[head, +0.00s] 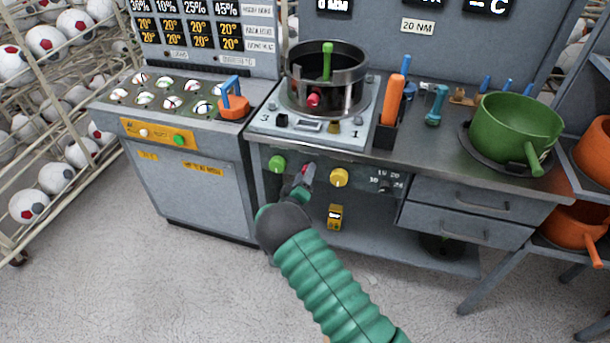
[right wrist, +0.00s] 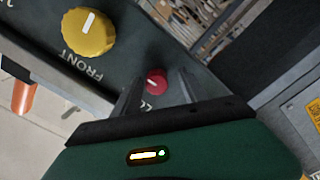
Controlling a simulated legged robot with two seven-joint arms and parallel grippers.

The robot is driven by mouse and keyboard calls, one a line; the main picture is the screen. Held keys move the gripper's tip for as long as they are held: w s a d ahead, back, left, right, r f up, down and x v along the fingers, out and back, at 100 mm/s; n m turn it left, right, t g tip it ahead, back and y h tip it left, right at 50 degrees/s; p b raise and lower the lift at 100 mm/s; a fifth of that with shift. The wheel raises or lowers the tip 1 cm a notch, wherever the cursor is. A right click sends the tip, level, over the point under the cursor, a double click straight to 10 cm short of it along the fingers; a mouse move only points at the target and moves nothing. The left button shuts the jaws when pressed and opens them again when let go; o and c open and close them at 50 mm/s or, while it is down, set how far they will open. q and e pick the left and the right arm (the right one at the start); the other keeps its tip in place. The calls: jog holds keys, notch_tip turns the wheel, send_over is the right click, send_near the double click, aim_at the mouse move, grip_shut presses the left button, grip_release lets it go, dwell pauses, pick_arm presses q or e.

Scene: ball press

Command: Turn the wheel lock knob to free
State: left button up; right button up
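A red knob (head: 308,175) with a white mark sits on the front panel of the press bench. In the right wrist view the red knob (right wrist: 154,82) shows between the two fingers, its label partly hidden. My right gripper (head: 303,184) reaches up to this knob from below. The right gripper (right wrist: 156,90) is open, a finger on either side of the knob; I cannot tell whether they touch it. To the right is a yellow knob (head: 339,178), also in the wrist view (right wrist: 88,32) above the word FRONT. Which knob is the wheel lock cannot be read. My left gripper is not in view.
A green knob (head: 277,163) is left of the red one and a black dial (head: 385,186) further right. A small yellow box (head: 335,216) is below the panel. A black pot (head: 326,85) and a green pot (head: 516,127) stand on top. The floor in front is clear.

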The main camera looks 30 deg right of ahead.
jog(key=shift+s+r, duration=0.1)
jog(key=shift+s, duration=0.05)
jog(key=p+v, duration=0.1)
jog(key=v, duration=1.5)
jog(key=shift+s+a, duration=0.15)
jog(key=shift+a, duration=0.25)
